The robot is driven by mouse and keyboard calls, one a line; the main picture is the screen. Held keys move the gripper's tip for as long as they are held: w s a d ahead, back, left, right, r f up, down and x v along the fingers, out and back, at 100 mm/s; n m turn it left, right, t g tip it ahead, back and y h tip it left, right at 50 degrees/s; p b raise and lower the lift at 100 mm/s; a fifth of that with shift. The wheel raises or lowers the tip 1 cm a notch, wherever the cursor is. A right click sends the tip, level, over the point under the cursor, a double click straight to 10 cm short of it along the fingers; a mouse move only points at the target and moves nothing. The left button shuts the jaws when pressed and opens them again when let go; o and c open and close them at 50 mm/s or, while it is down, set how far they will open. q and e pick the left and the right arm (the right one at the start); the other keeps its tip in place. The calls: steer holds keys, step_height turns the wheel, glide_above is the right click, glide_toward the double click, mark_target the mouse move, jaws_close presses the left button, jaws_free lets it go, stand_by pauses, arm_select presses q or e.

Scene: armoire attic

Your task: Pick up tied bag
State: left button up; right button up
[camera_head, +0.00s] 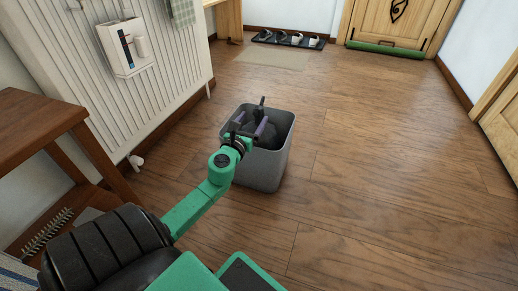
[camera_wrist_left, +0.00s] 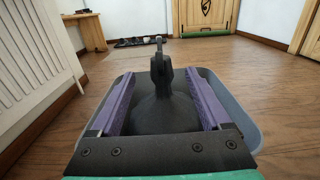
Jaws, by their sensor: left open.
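The tied bag (camera_wrist_left: 162,112) is black, with a gathered neck and knot standing up. It sits inside a grey bin (camera_head: 265,168) on the wooden floor; the bin's rim also shows in the left wrist view (camera_wrist_left: 245,122). In the head view the bag (camera_head: 268,137) is partly hidden by my gripper. My left gripper (camera_head: 251,122) is open over the bin. In the left wrist view its purple fingers (camera_wrist_left: 160,78) lie on either side of the bag's neck; I see no grip on it. My right gripper is not in view.
A white radiator (camera_head: 125,80) with a small holder (camera_head: 124,48) stands at the left wall. A brown wooden table (camera_head: 45,118) is at the near left. A shoe tray (camera_head: 288,40) and a door (camera_head: 397,22) are at the back. The floor to the right is clear.

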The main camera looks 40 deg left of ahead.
mark_target(257, 113)
arm_select(q)
steer(key=b+x, duration=0.1)
steer(key=x, duration=0.5)
steer(key=shift+b, duration=0.4)
steer(key=shift+s, duration=0.1)
jaws_close()
steer(key=shift+d, duration=0.1)
steer(key=shift+r, duration=0.1)
stand_by(0.5)
